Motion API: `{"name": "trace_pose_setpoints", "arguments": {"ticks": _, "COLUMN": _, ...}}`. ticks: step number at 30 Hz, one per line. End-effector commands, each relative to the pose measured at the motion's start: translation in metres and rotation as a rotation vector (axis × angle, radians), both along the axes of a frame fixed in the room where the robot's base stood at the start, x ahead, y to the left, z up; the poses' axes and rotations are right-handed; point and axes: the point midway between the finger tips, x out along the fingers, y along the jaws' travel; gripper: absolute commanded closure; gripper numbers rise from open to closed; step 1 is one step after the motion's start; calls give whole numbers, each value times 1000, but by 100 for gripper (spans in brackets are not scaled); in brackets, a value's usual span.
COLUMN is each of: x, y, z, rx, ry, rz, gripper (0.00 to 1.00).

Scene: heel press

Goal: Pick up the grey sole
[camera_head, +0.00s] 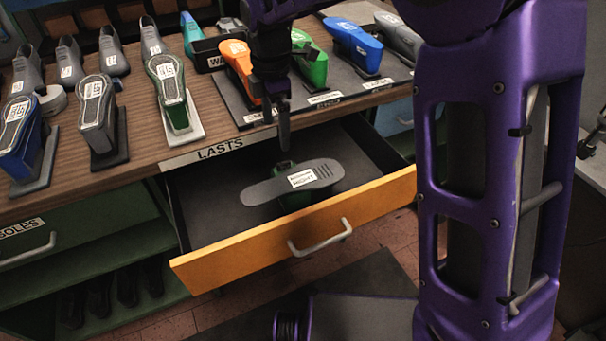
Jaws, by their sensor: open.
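My gripper (277,122) hangs above the back part of the drawer, over and a little left of the sole, pointing down. It is open and empty, apart from the sole. One finger partly hides the other, so the gap is hard to see.
The wooden bench (140,130) behind carries several lasts and grey shoe forms. A dark mat (235,103) holds orange, green, blue and grey lasts close around my gripper. The drawer's handle (320,240) sticks out in front. My purple arm blocks the right side.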

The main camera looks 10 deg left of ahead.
Motion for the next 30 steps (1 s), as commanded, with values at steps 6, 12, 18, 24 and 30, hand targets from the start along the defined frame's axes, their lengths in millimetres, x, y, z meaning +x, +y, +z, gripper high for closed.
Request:
{"name": "trace_pose_setpoints", "arguments": {"ticks": 6, "x": -1, "y": -1, "z": -47, "rx": -3, "ry": 5, "rz": 2, "gripper": 0}}
{"name": "trace_pose_setpoints", "arguments": {"ticks": 12, "x": -1, "y": 0, "z": -89, "rx": -2, "ry": 3, "rz": 1, "gripper": 0}}
{"name": "trace_pose_setpoints", "arguments": {"ticks": 18, "x": 0, "y": 1, "z": -113, "rx": 0, "ry": 1, "rz": 0, "gripper": 0}}
{"name": "trace_pose_setpoints", "arguments": {"ticks": 24, "x": 0, "y": 0, "z": -122, "rx": -1, "ry": 1, "rz": -1, "gripper": 0}}
{"name": "trace_pose_setpoints", "arguments": {"ticks": 30, "x": 2, "y": 0, "z": -151, "rx": -1, "ry": 1, "rz": 0, "gripper": 0}}
